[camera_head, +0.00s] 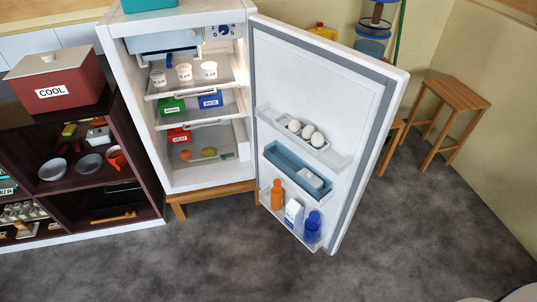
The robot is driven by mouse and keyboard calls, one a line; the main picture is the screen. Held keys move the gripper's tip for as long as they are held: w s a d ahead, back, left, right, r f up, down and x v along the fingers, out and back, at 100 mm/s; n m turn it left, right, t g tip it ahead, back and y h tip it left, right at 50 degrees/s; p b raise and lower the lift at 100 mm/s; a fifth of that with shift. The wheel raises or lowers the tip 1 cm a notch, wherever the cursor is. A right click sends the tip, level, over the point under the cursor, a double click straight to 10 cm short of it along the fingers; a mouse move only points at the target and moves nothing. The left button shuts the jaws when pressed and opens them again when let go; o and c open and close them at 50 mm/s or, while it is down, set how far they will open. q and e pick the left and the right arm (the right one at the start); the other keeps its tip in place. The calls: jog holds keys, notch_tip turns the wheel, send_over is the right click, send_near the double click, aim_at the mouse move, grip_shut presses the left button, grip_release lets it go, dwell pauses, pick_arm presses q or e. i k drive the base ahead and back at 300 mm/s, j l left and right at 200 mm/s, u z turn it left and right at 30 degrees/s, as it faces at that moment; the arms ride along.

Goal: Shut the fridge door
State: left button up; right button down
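The white fridge (213,181) stands left of centre on a wooden base, with its front open. Its door (342,92) is swung wide out to the right, with its inner face toward me. The door shelves hold eggs (306,132), an orange bottle (277,194), a white carton (293,213) and a blue bottle (312,226). The fridge shelves hold white cups (184,72), coloured boxes and some fruit. Neither of my grippers shows in the head view.
A dark shelf unit (146,213) with bowls and a red COOL box (58,78) stands left of the fridge. A wooden stool (457,95) is at the right wall. Grey floor before the door is clear. Pale shapes cut off at the bottom right corner are unclear.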

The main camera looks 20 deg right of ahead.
aim_at(351, 96)
jog(key=i+l+u, duration=0.1)
jog(key=l+u, duration=0.4)
jog(key=i+l+u, duration=0.1)
jog(key=l+u, duration=0.2)
jog(key=u, duration=0.2)
jog(key=l+u, duration=0.45)
jog(key=k+l, duration=0.1)
jog(key=l, duration=0.45)
jog(key=k+l, duration=0.1)
jog(key=l, duration=0.45)
jog(key=k+l, duration=0.1)
jog(key=l, duration=0.45)
jog(key=k+l, duration=0.1)
jog(key=l, duration=0.45)
jog(key=k+l, duration=0.1)
jog(key=l, duration=0.45)
